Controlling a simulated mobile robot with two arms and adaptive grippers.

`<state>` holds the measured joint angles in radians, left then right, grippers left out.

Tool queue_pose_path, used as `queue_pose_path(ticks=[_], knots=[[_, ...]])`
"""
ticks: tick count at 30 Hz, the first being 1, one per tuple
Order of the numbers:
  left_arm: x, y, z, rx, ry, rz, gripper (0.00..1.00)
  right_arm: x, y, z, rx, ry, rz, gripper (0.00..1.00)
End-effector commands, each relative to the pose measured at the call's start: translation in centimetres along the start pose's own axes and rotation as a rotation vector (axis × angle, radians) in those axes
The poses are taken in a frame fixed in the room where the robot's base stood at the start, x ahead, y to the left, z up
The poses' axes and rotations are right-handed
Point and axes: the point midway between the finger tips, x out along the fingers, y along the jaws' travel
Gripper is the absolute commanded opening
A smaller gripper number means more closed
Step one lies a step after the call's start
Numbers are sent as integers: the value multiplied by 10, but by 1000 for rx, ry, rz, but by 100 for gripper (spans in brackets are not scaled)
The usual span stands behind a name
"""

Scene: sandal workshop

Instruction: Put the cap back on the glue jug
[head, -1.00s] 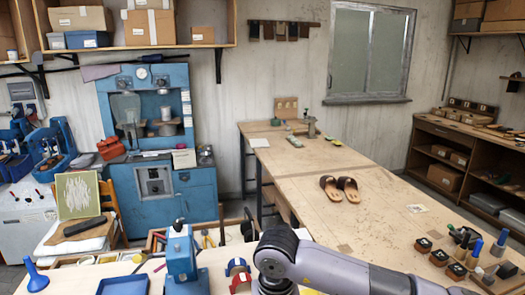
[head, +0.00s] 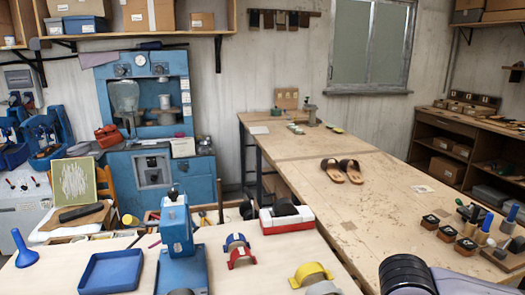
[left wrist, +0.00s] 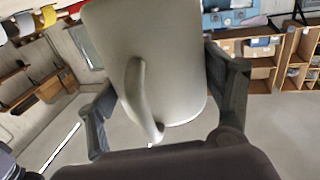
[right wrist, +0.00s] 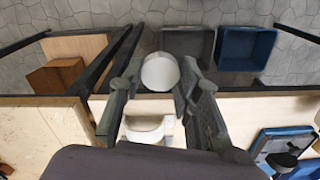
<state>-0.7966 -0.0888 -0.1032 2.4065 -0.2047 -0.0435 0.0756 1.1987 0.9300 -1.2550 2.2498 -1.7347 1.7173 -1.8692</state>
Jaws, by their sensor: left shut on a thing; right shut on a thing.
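The glue jug (left wrist: 175,50), pale beige with a moulded handle (left wrist: 137,90), fills the middle of the left wrist view. My left gripper (left wrist: 162,82) is shut on it, one finger on each side. The jug's mouth cannot be made out. A round white cap (right wrist: 160,72) sits between the fingertips of my right gripper (right wrist: 163,79), which is shut on it. Neither gripper, nor the jug or cap, shows in the head view.
The near bench holds a blue press (head: 178,240), a blue tray (head: 110,272), a blue funnel (head: 24,250) and coloured arches (head: 310,272). Sandals (head: 342,170) lie on the long table (head: 300,160). A pale, partly hidden object (right wrist: 150,125) shows below the cap.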

Motion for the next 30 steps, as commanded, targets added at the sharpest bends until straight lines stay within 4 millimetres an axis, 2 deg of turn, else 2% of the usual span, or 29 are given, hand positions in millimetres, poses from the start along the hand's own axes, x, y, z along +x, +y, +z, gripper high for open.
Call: queue_pose_path(ticks=[17,23,30], knots=[[3,5,-3,0,5,25,17,0,0,-1,0,0,0,23],[13,30,-4,6,6,150,17,0,0,-1,0,0,0,23],[32,72,-7,11,4,366,17,0,0,-1,0,0,0,23]])
